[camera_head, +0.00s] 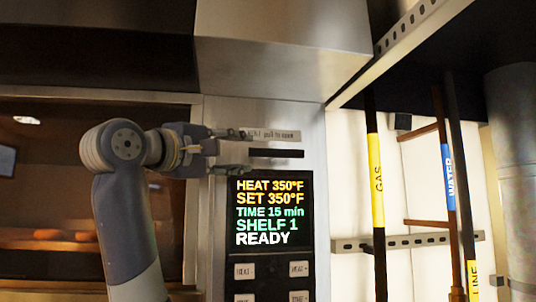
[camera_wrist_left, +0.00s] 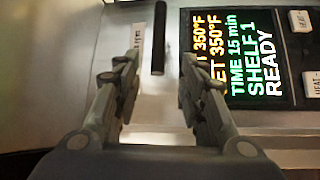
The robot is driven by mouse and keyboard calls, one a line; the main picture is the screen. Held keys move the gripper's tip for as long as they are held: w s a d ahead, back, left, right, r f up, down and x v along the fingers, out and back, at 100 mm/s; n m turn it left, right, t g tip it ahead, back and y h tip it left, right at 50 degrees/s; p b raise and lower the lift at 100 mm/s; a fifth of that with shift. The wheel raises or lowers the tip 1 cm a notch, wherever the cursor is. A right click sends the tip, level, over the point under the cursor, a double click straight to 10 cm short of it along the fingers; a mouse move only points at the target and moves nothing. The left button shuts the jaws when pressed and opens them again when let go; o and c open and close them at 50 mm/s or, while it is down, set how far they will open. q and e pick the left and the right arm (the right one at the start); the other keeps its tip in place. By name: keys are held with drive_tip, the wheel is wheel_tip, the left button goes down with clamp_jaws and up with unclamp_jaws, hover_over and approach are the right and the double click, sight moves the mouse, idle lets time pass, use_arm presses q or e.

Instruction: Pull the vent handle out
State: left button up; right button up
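The vent handle (camera_head: 277,153) is a short dark horizontal bar on the steel panel, under a small printed label and above the display. In the left wrist view, the vent handle (camera_wrist_left: 159,38) lies straight ahead, lined up with the gap between the fingers. My left gripper (camera_head: 247,151) is just left of the handle in the head view. It is open, with nothing between its fingers (camera_wrist_left: 160,66). I cannot tell how far the handle stands out from the panel. My right gripper is not in view.
A lit display (camera_head: 270,211) reads "READY", with buttons (camera_head: 245,271) below it. A steel hood (camera_head: 283,60) juts out above. An oven window (camera_head: 45,210) is at left. Pipes marked gas (camera_head: 376,180) and water (camera_head: 448,177) stand at right.

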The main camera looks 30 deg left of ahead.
sight(260, 151)
use_arm(q)
drive_tip(key=w+p, duration=0.2)
drive_tip(key=w, duration=0.1)
drive_tip(key=w+d+r+p, duration=0.1)
drive_tip(key=w, duration=0.2)
drive_tip(key=w+p, duration=0.2)
drive_tip(key=w, duration=0.1)
drive_tip(key=shift+d+r+p, duration=0.15)
drive_tip(key=shift+r+p, duration=0.2)
drive_tip(key=shift+r, duration=0.05)
drive_tip(key=shift+w+d+p, duration=0.1)
drive_tip(key=shift+w+p, duration=0.2)
drive_tip(key=shift+w, duration=0.35)
drive_tip(key=shift+w+f, duration=0.1)
drive_tip(key=shift+c, duration=0.3)
clamp_jaws()
